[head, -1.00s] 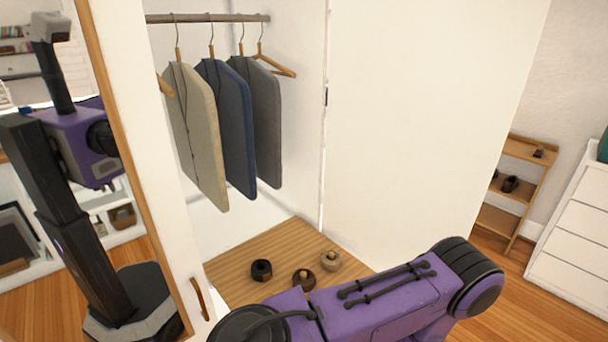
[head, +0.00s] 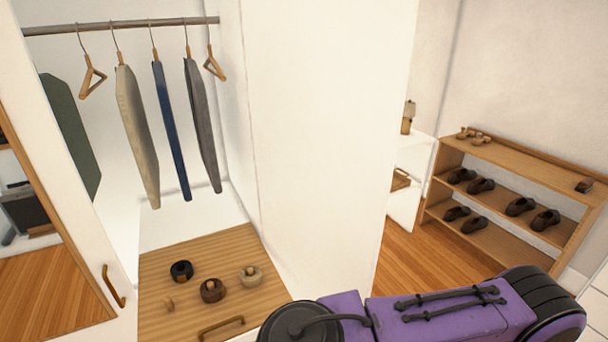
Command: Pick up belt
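Three coiled items that look like rolled belts lie on the wooden surface (head: 222,245) at the bottom of the wardrobe: a black one (head: 181,271) at the left, a brown one (head: 212,290) in the middle and a beige one (head: 250,276) at the right. Each sits apart from the others. I cannot tell which one the task means. A purple and black link of my arm crosses the lower right, in front of the wardrobe. Neither of my grippers shows, so nothing is seen touching the coils.
A small wooden knob-like piece (head: 168,303) lies near the coils. A handle (head: 222,328) is at the front. An open mirrored door with a handle (head: 113,286) stands left. A shoe rack (head: 510,190) stands right, with open floor before it.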

